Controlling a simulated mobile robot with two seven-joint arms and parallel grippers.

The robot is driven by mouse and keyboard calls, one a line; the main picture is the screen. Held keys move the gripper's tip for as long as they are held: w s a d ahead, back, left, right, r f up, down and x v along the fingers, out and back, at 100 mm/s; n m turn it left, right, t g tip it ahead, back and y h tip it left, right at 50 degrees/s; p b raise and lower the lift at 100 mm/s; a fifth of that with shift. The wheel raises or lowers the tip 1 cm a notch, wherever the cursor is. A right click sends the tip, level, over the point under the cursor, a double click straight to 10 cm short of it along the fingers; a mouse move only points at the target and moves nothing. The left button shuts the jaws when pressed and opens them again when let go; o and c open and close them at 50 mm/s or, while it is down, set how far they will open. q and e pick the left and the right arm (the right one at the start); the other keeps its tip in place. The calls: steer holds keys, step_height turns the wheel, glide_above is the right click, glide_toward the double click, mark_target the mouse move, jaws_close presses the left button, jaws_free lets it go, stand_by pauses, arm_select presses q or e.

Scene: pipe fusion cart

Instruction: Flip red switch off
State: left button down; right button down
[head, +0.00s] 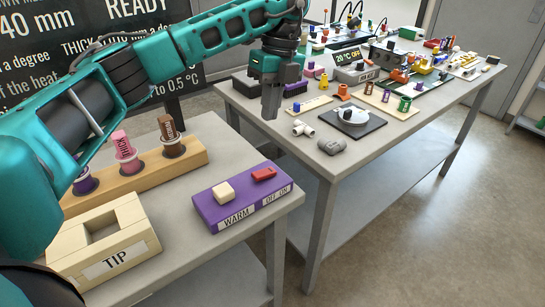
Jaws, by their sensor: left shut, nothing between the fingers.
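The red switch (263,174) is a small rocker on the right part of a purple box (224,213) on the near table. A label reading "OFF ON" is on the box's front below it. A cream button (223,192) sits to its left above a "WARM" label. My left gripper (270,112) points down, shut and empty. In the picture it is above and slightly right of the red switch, apart from it. How the rocker is tilted is too small to tell. My right gripper is not in view.
A wooden rack (193,155) with upright pink, brown and purple pieces stands behind the box. A cream "TIP" box (131,226) is at the front left. The far table (298,156) holds many small parts, including a dark plate with a white disc (352,117).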

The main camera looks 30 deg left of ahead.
arm_select(q)
steer(key=shift+a+r, duration=0.1)
steer(key=shift+a, duration=0.05)
steer(key=shift+s, duration=0.1)
steer(key=b, duration=0.2)
glide_toward(259, 174)
steer(key=f, duration=0.4)
steer(key=s+f+p, duration=0.1)
steer(key=f, duration=0.1)
steer(key=shift+s+a+f, duration=0.1)
steer(key=shift+a+f, duration=0.2)
steer(key=shift+f, duration=0.05)
steer(key=shift+f, duration=0.1)
steer(key=shift+s+a+f+t+b, duration=0.1)
steer(key=shift+s+f+t+b, duration=0.05)
steer(key=shift+f+t+b, duration=0.4)
steer(key=shift+s+r+h, duration=0.1)
steer(key=shift+r+h, duration=0.2)
